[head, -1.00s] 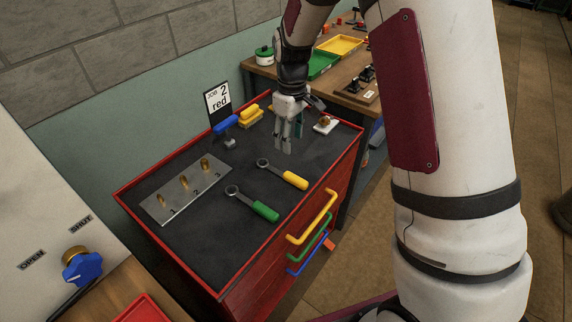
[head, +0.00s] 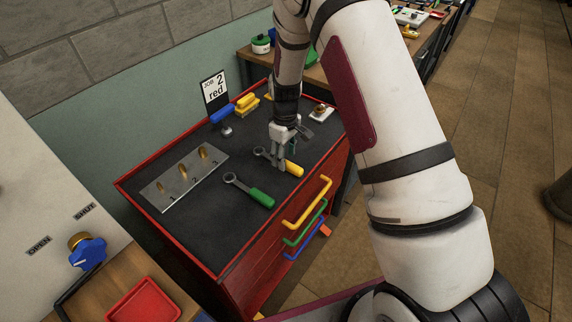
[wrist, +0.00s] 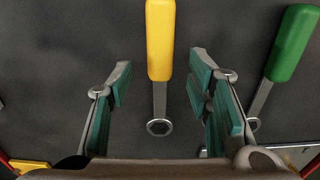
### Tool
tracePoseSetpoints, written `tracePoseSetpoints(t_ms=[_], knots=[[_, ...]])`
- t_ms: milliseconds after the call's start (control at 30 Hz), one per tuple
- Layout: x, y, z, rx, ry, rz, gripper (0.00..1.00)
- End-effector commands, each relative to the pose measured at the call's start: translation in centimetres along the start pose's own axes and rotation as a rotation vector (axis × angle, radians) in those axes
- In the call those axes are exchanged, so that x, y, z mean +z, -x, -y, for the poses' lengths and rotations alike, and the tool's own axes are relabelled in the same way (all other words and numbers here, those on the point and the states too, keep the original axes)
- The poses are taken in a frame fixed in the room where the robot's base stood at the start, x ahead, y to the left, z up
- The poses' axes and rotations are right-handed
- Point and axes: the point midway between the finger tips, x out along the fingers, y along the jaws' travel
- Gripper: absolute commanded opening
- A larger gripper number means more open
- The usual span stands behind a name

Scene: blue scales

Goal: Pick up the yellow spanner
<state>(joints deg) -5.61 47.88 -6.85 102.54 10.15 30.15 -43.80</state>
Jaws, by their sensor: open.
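The yellow spanner (head: 293,168) lies on the dark top of the red tool cabinet. In the wrist view its yellow handle (wrist: 160,40) points up the picture and its grey ring end is at the bottom. My gripper (head: 281,166) is over this spanner in the head view and hides part of its shaft. In the wrist view my gripper (wrist: 160,90) is open, with its teal-padded fingers on either side of the spanner's shaft and apart from it. I cannot tell the exact height of the fingertips above the top.
A green-handled spanner (head: 258,197) lies beside it, right of my fingers in the wrist view (wrist: 292,45). A metal plate with numbered pegs (head: 165,195), a blue-handled item (head: 222,114), yellow blocks (head: 246,103) and a job card (head: 215,92) are also on the cabinet.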

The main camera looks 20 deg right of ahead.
Motion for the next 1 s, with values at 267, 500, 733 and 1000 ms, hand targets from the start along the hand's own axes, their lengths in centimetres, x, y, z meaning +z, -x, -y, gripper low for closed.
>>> tracePoseSetpoints(t_ms=[267,500,733,1000], knots=[[0.0,-2.2,0.0,0.0,-0.001,0.0,0.46],[0.0,-2.3,0.0,0.0,-0.001,0.0,0.37],[0.0,-2.3,0.0,0.0,-0.001,0.0,0.0],[0.0,-2.2,0.0,0.0,-0.001,0.0,0.0]])
